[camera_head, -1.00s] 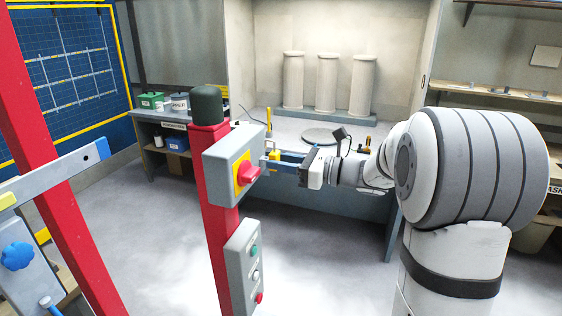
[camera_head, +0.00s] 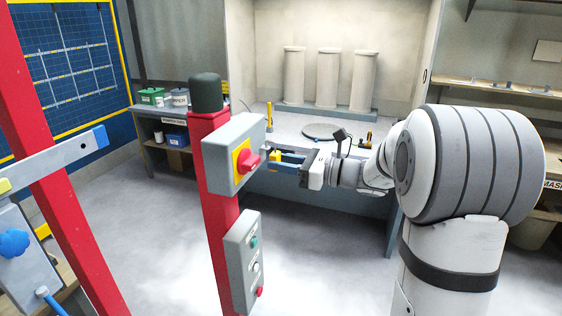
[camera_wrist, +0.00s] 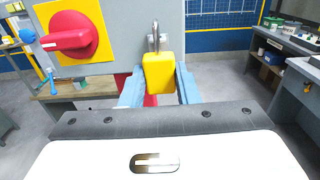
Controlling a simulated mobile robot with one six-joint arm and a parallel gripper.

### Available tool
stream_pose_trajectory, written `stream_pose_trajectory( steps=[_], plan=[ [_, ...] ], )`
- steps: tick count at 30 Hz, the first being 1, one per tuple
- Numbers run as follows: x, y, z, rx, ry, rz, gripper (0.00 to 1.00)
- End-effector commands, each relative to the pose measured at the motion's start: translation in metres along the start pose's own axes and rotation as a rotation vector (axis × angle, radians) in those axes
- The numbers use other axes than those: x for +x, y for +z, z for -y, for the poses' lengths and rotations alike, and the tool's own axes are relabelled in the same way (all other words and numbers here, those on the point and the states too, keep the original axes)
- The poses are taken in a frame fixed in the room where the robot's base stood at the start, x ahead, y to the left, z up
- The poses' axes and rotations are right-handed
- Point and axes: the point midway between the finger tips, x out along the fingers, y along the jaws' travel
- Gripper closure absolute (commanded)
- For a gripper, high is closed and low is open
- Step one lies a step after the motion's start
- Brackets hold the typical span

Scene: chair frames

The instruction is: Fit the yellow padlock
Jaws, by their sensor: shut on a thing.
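The yellow padlock (camera_wrist: 159,73) is upright in the wrist view, with its metal shackle (camera_wrist: 154,38) pointing up. My gripper (camera_wrist: 160,70) is shut on its body, one blue finger on each side. The shackle overlaps the right part of the grey switch box (camera_wrist: 115,30); I cannot tell whether it passes through anything there. The box carries a red rotary handle (camera_wrist: 70,38) on a yellow plate (camera_wrist: 45,12). In the head view my gripper (camera_head: 272,158) is close to the right side of the box (camera_head: 218,165), and the padlock is mostly hidden there.
The box sits on a red post (camera_head: 222,215) with a dark cap (camera_head: 205,92). A push-button box (camera_head: 242,262) is lower on the post. A red frame post (camera_head: 50,180) stands left. A bench (camera_head: 290,130) with several pale cylinders is behind. The floor between is clear.

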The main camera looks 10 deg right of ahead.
Motion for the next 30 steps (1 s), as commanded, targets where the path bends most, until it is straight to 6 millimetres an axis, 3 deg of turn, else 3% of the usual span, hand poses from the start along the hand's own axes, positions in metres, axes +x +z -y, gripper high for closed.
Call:
stream_pose_trajectory(
  steps=[14, 15, 24, 30],
  plan=[
    [-0.001, -0.012, 0.0, 0.0, -0.001, 0.0, 1.0],
    [-0.001, -0.012, 0.0, 0.0, -0.001, 0.0, 0.71],
    [-0.001, -0.012, 0.001, 0.0, -0.002, 0.0, 0.46],
    [-0.001, -0.012, 0.001, 0.0, -0.002, 0.0, 0.49]
  ],
)
